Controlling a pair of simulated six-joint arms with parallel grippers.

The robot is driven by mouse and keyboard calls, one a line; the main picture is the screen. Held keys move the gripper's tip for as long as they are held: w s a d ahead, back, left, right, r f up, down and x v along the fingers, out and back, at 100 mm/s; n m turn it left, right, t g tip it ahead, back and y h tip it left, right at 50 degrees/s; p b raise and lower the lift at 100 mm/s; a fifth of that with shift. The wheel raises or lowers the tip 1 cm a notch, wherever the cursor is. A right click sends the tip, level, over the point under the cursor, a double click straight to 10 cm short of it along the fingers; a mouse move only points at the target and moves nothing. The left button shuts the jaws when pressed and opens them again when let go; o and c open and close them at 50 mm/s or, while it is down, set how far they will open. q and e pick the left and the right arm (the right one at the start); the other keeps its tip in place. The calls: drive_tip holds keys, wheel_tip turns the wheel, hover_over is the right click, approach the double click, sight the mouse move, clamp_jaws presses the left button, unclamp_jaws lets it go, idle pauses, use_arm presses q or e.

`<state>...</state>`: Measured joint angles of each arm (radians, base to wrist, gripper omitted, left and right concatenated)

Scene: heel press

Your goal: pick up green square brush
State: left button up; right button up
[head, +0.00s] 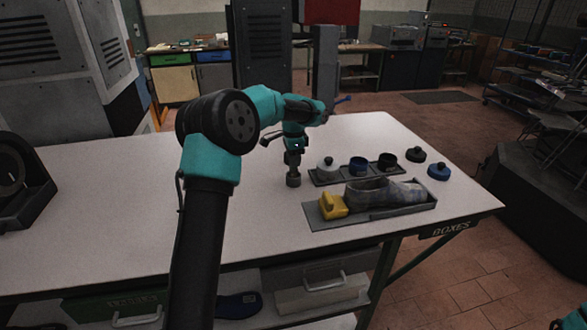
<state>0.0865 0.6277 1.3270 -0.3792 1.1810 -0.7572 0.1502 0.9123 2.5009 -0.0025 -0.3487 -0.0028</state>
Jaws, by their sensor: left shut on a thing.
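My left arm reaches over the white table, and its gripper (293,162) points straight down near the table's middle. The gripper looks shut on a small dark grey, roughly cylindrical thing (293,180). The thing is at or just above the table top; I cannot tell if it touches. I cannot make out a green square brush anywhere; the held thing's colour and shape are too small and dark to identify.
Right of the gripper, a dark rack (318,179) holds several small pots. A grey shoe (385,192) and a yellow block (333,206) sit in a tray (312,217) nearer the front. A black lid (416,155) and blue lid (438,172) lie farther right. The table's left is mostly clear.

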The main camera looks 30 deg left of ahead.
use_arm(q)
drive_tip(key=shift+c, duration=0.8)
wheel_tip(320, 180, up, 10)
drive_tip(key=shift+r, duration=0.1)
idle(0.3)
drive_tip(key=s+a+n+t, duration=0.2)
drive_tip(key=s+a, duration=0.4)
drive_tip(key=a, duration=0.7)
drive_tip(key=s+a+n+t, duration=0.1)
drive_tip(key=s+a+n, duration=0.3)
drive_tip(key=a, duration=0.9)
drive_tip(key=shift+s+a+n+t+h, duration=0.3)
drive_tip(key=shift+s+t+h, duration=0.1)
drive_tip(key=shift+s, duration=0.7)
drive_tip(key=shift+w+d, duration=0.1)
